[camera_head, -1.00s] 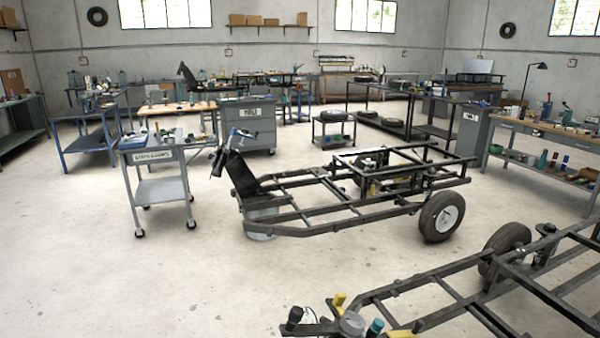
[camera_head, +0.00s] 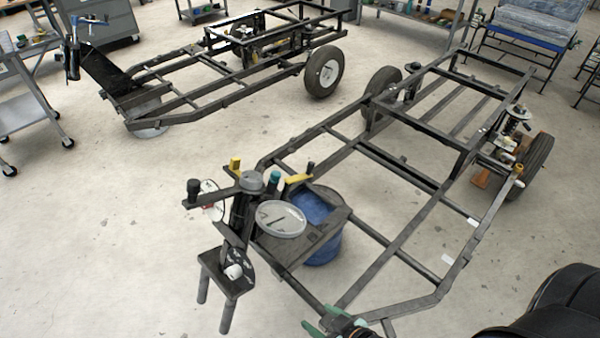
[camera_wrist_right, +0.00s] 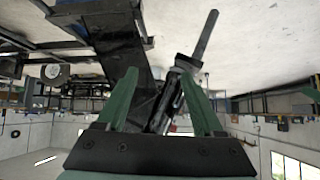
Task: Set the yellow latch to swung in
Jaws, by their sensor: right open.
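Two yellow parts sit on the front end of the near frame in the head view. One is a flat yellow bar (camera_head: 298,179) with a dark upright knob; the other is a small upright yellow piece (camera_head: 235,166) to its left. I cannot tell for sure which is the yellow latch. My right gripper (camera_head: 323,319), with green fingers, is at the bottom edge, well in front of both and apart from them. In the right wrist view its fingers (camera_wrist_right: 160,85) are spread, with dark metal parts beyond them. My left gripper is not in view.
The near black frame (camera_head: 405,230) fills the middle right. Around the yellow parts stand a round grey dish (camera_head: 280,219), a blue drum (camera_head: 320,222), a teal-topped peg (camera_head: 274,179) and a black knob (camera_head: 193,188).

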